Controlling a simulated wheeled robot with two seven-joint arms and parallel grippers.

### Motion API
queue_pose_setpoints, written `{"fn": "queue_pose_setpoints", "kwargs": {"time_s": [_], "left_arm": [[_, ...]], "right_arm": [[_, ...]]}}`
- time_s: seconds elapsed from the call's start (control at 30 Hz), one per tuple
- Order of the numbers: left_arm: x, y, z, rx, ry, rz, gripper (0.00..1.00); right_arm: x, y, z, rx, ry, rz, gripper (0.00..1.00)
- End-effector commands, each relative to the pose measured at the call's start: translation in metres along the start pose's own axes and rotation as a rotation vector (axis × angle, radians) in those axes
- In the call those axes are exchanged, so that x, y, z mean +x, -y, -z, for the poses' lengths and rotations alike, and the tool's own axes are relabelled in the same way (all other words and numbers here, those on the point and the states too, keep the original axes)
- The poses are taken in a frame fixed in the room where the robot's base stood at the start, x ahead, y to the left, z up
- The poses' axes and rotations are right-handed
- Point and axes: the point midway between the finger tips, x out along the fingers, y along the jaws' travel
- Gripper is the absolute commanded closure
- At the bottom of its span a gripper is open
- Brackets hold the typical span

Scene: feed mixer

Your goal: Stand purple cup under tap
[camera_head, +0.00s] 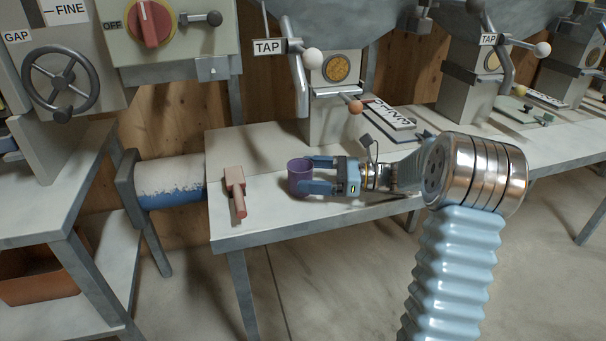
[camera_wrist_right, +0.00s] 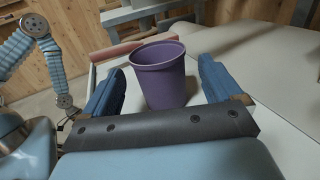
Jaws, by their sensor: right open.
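The purple cup (camera_head: 299,178) stands upright on the pale bench top near its front edge. My right gripper (camera_head: 318,174) comes from the right, low over the bench, with its fingers open on either side of the cup. In the right wrist view the cup (camera_wrist_right: 160,80) sits between the two blue fingers, with a gap on both sides. The nearest tap (camera_head: 300,85) is a grey pipe with a white-ball lever beside a TAP sign (camera_head: 268,47). It hangs behind the cup. My left gripper is not in view.
A red-brown wooden tool (camera_head: 235,190) lies left of the cup. A labelled plate (camera_head: 393,115) lies right of the mixer body (camera_head: 335,115). A second tap (camera_head: 507,65) is farther right. Bare bench lies between the cup and the mixer.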

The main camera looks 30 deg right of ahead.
Motion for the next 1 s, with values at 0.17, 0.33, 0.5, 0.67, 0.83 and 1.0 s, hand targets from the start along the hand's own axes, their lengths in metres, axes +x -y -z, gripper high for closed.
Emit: {"fn": "queue_pose_setpoints", "kwargs": {"time_s": [0.17, 0.33, 0.5, 0.67, 0.83, 1.0], "left_arm": [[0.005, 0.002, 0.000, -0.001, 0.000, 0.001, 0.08], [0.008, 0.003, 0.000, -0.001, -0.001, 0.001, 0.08], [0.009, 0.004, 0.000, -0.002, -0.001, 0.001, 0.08], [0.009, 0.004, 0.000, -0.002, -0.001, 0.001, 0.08], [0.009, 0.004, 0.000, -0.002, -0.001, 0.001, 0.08], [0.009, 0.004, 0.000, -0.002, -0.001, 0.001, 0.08]], "right_arm": [[-0.044, 0.001, 0.002, -0.002, -0.002, 0.006, 0.08], [-0.078, 0.001, 0.002, 0.000, -0.001, 0.004, 0.08], [-0.094, 0.000, 0.001, 0.000, -0.001, 0.001, 0.08], [-0.097, 0.000, 0.001, 0.001, -0.001, -0.001, 0.08], [-0.097, 0.000, 0.000, 0.000, -0.001, 0.000, 0.08], [-0.097, 0.000, 0.000, 0.000, -0.001, 0.000, 0.08]]}}
